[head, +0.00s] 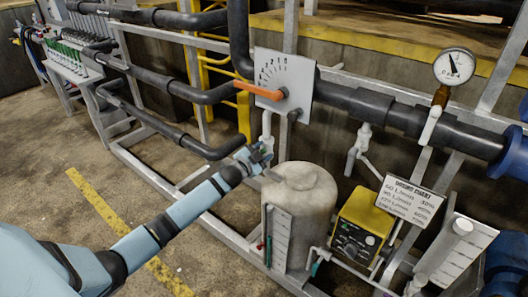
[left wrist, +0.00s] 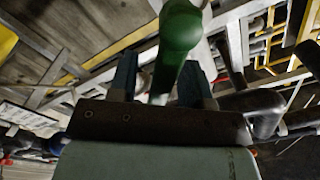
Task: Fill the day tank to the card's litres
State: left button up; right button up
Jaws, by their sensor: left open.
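A beige round tank (head: 312,205) with a pale sight gauge (head: 281,240) on its front stands in the middle of the skid. A white dosing chart card (head: 408,202) with black lines of text hangs to its right; most of its print is too small to read. My left gripper (head: 262,153) is open at the white valve pipe just above the tank. In the left wrist view a green handle (left wrist: 180,32) stands between the two open fingers (left wrist: 162,85); I cannot tell whether they touch it. My right gripper is out of view.
An orange lever (head: 258,90) crosses a white dial plate (head: 300,82) above the tank. A yellow box (head: 362,225) and a white scale panel (head: 462,250) stand right. A pressure gauge (head: 454,67) is at upper right. Grey rails surround this; the floor at left is clear.

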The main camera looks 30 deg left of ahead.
pick_arm(q)
jog(key=shift+w, duration=0.45)
grip_shut()
